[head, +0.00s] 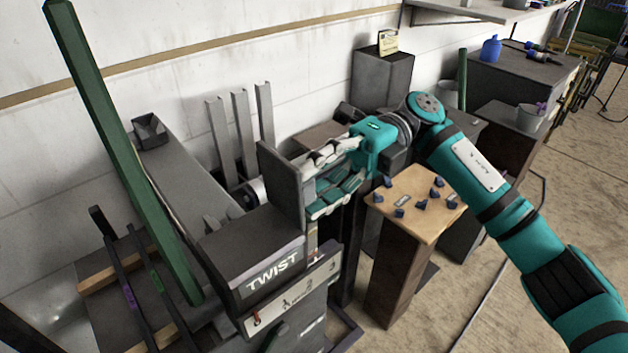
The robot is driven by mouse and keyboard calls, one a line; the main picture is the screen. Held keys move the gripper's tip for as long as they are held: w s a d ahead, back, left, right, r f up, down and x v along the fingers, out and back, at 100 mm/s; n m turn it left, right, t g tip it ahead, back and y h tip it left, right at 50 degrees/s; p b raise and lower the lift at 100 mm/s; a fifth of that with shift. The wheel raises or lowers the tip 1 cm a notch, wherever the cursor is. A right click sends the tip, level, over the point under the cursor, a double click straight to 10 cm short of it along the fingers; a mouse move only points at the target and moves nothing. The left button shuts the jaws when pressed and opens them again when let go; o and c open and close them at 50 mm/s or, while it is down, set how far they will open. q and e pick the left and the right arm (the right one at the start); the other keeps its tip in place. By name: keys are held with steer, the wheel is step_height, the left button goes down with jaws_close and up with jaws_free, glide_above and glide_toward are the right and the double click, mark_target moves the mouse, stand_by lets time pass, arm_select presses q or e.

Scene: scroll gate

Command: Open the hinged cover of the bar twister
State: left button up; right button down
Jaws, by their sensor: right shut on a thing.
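The bar twister is a dark grey machine with a front block (245,258) marked TWIST, at the centre left. A dark flat plate, which looks like its hinged cover (281,190), stands upright at the block's right end. My right gripper (316,186) reaches in from the right, its fingers at the right side of this plate. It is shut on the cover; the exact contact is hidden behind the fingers. My left gripper is not in view.
A green post (120,150) slants across the left. Several grey upright bars (240,125) stand behind the machine, near the white wall. Open floor lies at the right.

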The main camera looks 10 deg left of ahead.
steer(key=c, duration=0.8)
jaws_free()
steer(key=shift+d, duration=0.1)
steer(key=v, duration=1.2)
steer(key=shift+r, duration=0.1)
